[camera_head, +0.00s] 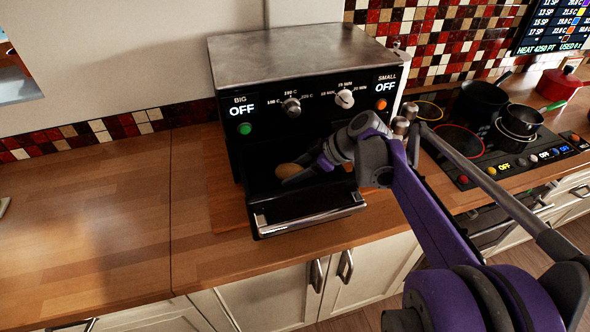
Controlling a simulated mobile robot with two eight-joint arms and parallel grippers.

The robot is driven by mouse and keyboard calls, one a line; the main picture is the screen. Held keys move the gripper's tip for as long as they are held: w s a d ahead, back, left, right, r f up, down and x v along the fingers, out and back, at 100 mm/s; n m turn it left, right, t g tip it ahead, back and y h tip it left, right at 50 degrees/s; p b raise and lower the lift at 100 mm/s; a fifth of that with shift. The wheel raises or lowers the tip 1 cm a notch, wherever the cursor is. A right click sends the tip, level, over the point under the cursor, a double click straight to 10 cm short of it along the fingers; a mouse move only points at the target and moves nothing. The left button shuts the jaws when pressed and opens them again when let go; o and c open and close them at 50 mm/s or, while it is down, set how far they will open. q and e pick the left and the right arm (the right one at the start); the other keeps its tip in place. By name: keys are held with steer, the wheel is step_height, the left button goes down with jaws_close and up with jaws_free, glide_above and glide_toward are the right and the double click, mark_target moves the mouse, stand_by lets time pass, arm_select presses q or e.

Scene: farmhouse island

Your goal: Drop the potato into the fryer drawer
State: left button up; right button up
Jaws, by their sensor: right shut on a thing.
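The fryer (290,55) is a dark box with a metal top, two knobs and displays reading OFF. Its fryer drawer (312,210) is pulled out at the front, with a dark inside and a shiny front edge. My right gripper (293,174) reaches in from the right and is shut on the brown potato (288,169). The potato shows over the open drawer, near its back left. I cannot tell whether it touches the drawer. The fingers hide part of it. My left gripper is not in view.
The wooden counter (90,220) is clear to the left. Right of the fryer are small shakers (401,126) and a stove (460,140) with dark pots (483,97). A red pot (561,84) stands at the far right. White cupboards (270,295) are below.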

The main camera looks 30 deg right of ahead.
steer(key=shift+f, duration=0.6)
steer(key=o, duration=1.5)
steer(key=shift+c, duration=0.2)
step_height(320, 180, up, 10)
steer(key=shift+r, duration=0.1)
